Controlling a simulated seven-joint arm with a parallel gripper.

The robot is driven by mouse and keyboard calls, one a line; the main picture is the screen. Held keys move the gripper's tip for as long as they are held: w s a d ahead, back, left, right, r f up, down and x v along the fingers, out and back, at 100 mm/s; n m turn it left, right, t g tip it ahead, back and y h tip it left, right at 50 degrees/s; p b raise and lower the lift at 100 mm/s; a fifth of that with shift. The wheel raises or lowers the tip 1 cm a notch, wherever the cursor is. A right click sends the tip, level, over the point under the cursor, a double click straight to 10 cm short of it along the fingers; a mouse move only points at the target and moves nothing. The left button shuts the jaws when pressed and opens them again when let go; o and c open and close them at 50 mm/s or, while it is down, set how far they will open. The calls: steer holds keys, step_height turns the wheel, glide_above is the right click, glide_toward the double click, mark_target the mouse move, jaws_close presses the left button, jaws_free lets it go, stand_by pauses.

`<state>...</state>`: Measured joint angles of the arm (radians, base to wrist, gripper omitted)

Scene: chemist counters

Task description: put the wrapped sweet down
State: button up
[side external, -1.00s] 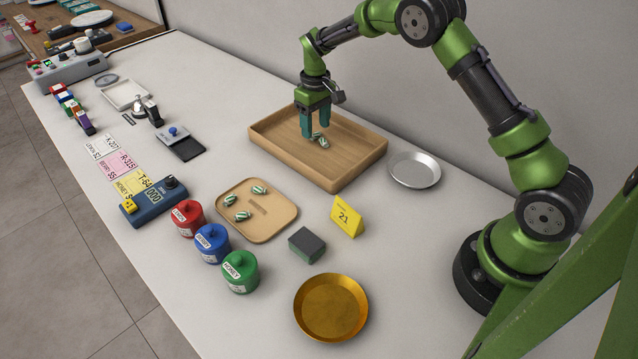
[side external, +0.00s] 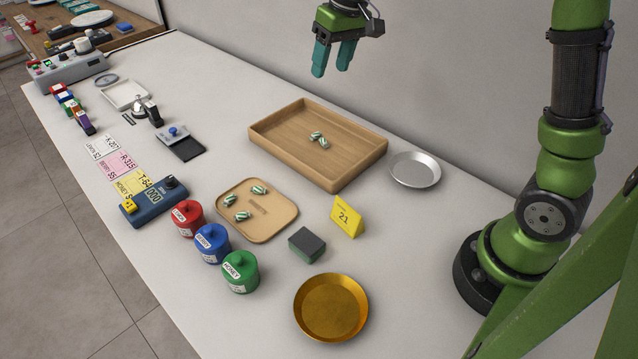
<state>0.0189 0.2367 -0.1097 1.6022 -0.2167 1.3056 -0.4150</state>
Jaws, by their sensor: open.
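Several more striped wrapped sweets (side external: 243,215) lie on the smaller tan tray (side external: 268,231) nearer the front. My gripper (side external: 333,73) is open and empty, its teal fingers pointing down, high above the back part of the large tray and well clear of the sweets.
A silver dish (side external: 414,170) stands right of the large tray. A yellow number card (side external: 346,217), a dark green block (side external: 307,245) and a gold dish (side external: 331,308) stand nearer. Red, blue and green jars (side external: 240,272) line the front left.

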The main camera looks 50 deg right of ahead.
steer(key=s+a+m+t, duration=0.1)
steer(key=s+a+t, duration=0.1)
steer(key=s, duration=0.8)
steer(key=s+a+r+m+t+y, duration=0.1)
steer(key=s+a, duration=0.3)
steer(key=s, duration=0.7)
steer(key=shift+r+m+t, duration=0.15)
steer(key=shift+m+t, duration=0.15)
steer(key=shift+t, duration=0.6)
steer(key=shift+c, duration=0.8)
steer(key=shift+a, duration=0.1)
